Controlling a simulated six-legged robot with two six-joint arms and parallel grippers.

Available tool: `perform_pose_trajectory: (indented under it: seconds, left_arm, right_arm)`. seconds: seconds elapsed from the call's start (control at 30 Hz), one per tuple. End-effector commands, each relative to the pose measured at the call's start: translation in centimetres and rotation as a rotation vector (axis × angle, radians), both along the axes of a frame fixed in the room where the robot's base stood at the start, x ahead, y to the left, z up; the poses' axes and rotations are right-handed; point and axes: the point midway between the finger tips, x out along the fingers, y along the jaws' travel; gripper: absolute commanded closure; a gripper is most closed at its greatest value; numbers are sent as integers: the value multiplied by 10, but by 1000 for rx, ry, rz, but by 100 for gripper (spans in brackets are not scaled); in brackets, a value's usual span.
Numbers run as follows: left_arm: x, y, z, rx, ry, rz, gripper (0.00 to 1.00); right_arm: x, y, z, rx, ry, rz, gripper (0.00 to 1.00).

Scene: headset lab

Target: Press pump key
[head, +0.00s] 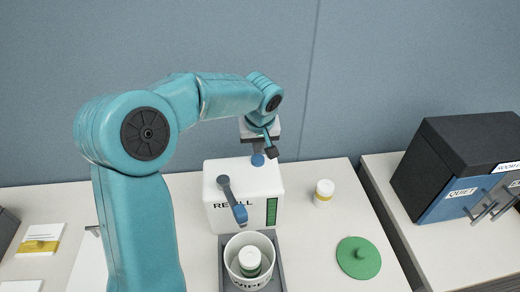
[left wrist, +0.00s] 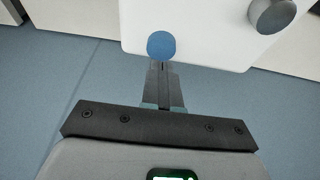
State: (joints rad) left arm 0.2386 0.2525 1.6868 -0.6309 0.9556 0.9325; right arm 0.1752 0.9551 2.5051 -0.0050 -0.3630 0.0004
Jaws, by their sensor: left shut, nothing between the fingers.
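The white refill dispenser (head: 244,187) stands on the table, with a green strip on its front and a grey spout arm (head: 228,189) ending in a blue tip. The blue pump key (head: 257,160) is a small round button on its top, towards the back. My left gripper (head: 257,150) is shut and empty, pointing down at the key. In the left wrist view its fingertips (left wrist: 161,64) are right at the key's edge; I cannot tell whether they touch. My right gripper is not in view.
A white tub (head: 232,266) with a jar inside stands in a dark tray under the spout. A green lid (head: 358,258) and a yellow-banded white jar (head: 324,188) are at right. A black-and-blue cabinet (head: 450,170) is on the right-hand table. A wall is behind.

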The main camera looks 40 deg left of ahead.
Motion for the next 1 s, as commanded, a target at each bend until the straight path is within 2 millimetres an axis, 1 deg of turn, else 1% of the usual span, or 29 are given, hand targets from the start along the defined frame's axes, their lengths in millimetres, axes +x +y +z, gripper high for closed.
perform_pose_trajectory:
  seconds: [0.03,0.2,0.3,0.4,0.6,1.0]
  left_arm:
    - [-1,-4,12,2,-12,-1,100]
    - [-7,-11,51,3,-14,-3,100]
    - [-10,-15,69,1,-13,-3,100]
    - [-13,-17,81,2,-12,-3,100]
    - [-15,-19,90,2,-10,-2,100]
    - [-15,-19,90,3,-11,-2,100]
  right_arm:
    - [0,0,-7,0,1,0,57]
    - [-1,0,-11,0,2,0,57]
    - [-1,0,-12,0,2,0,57]
    - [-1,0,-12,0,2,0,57]
    - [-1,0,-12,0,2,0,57]
    - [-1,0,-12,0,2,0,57]
